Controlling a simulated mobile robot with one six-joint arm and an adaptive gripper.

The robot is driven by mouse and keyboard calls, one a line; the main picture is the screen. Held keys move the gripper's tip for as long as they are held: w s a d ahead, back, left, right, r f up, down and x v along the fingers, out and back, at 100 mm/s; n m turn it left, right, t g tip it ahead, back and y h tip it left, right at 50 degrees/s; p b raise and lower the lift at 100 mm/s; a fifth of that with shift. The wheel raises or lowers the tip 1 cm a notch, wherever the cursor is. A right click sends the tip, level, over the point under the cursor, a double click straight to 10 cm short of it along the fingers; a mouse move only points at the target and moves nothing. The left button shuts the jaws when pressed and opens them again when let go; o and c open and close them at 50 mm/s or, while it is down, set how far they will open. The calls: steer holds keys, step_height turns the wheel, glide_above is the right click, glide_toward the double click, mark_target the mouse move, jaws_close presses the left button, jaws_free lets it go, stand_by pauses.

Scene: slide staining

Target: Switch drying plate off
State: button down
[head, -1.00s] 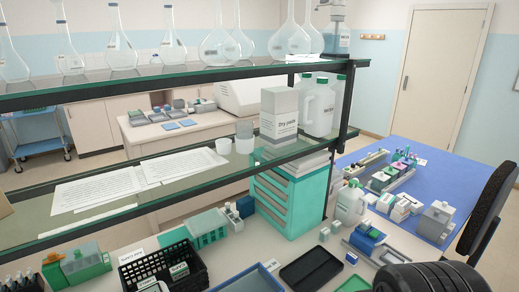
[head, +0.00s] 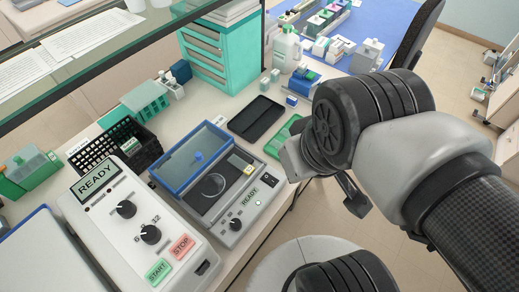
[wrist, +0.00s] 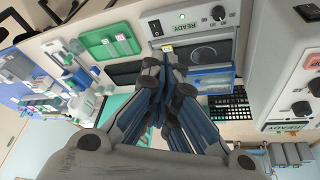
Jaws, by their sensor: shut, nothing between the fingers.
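The drying plate, by its look, is the grey device (head: 212,235) with a dark top, a round glass-like disc and a raised blue-framed lid (head: 193,152). In the wrist view the switch (wrist: 157,28) and lamp (wrist: 182,15) show at the top. My gripper (wrist: 165,65) is shut and empty, its fingertips below the switch in that picture; I cannot tell the gap. In the head view its fingertips are not clear.
A larger device (head: 135,225) with START and STOP buttons, two knobs and a READY display stands left of the plate. A black tray (head: 256,119) and a green tray (wrist: 110,40) lie on its other side. A black basket (head: 118,143) and a glass shelf are behind.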

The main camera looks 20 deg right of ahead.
steer(key=w+f+n+g+b, duration=0.15)
steer(key=w+f+n, duration=0.45)
steer(key=n, duration=0.6)
steer(key=n+g, duration=0.2)
steer(key=n, duration=1)
glide_above(264, 179)
steer(key=s+d, duration=0.1)
steer(key=s, duration=0.1)
steer(key=shift+y, duration=0.4)
steer(key=shift+w+d+f, duration=0.1)
steer(key=shift+w+f, duration=0.05)
steer(key=shift+f, duration=2.65)
steer(key=shift+f, duration=0.1)
steer(key=f+b, duration=0.2)
steer(key=f, duration=0.2)
steer(key=w+f+b, duration=0.1)
steer(key=f+b, duration=0.1)
steer(key=f, duration=0.3)
steer(key=a+f+b, duration=0.1)
steer(key=f+b, duration=0.1)
steer(key=f, duration=0.2)
steer(key=shift+w+f, duration=0.15)
steer(key=shift+f, duration=0.15)
